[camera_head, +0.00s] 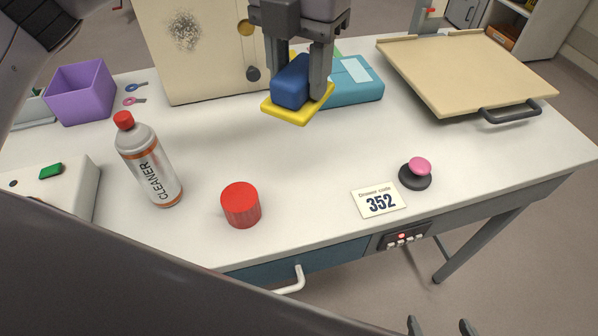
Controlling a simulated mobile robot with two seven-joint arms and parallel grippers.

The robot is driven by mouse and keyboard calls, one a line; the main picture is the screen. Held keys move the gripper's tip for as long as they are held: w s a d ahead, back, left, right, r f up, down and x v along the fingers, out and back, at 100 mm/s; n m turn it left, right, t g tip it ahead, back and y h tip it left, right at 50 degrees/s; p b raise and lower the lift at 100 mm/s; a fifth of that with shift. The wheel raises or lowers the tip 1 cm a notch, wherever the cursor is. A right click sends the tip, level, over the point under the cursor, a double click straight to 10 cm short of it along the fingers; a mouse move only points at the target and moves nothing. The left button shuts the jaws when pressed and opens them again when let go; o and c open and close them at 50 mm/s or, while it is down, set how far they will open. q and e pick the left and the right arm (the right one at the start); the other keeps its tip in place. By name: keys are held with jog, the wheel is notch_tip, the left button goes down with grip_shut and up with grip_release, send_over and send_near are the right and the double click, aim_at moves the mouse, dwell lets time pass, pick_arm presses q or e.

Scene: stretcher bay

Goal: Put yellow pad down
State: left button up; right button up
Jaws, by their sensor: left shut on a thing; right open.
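My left gripper (302,88) comes down from the top middle and is shut on the blue block-shaped grip of the yellow pad (300,115). The pad is a flat yellow slab under the blue grip (289,84), roughly level. It overlaps the left end of a teal box (355,88) in the picture; I cannot tell whether it touches the box or the table. My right gripper (440,326) shows only its two fingertips at the bottom edge, apart and empty.
On the white table (290,155) are a cleaner bottle (150,165), red cylinder (240,205), code card (379,200), pink-topped black knob (416,173), purple bin (82,92) and beige tray (460,70). A beige panel (195,60) stands behind. The table's middle is clear.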

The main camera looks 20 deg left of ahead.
pick_arm(q)
notch_tip(320, 180, down, 18)
jog(key=shift+r+p, duration=0.1)
jog(key=shift+p, duration=0.6)
jog(key=o, duration=1.1)
jog(key=shift+c, duration=0.2)
notch_tip(320, 180, up, 12)
jog(key=b, duration=0.1)
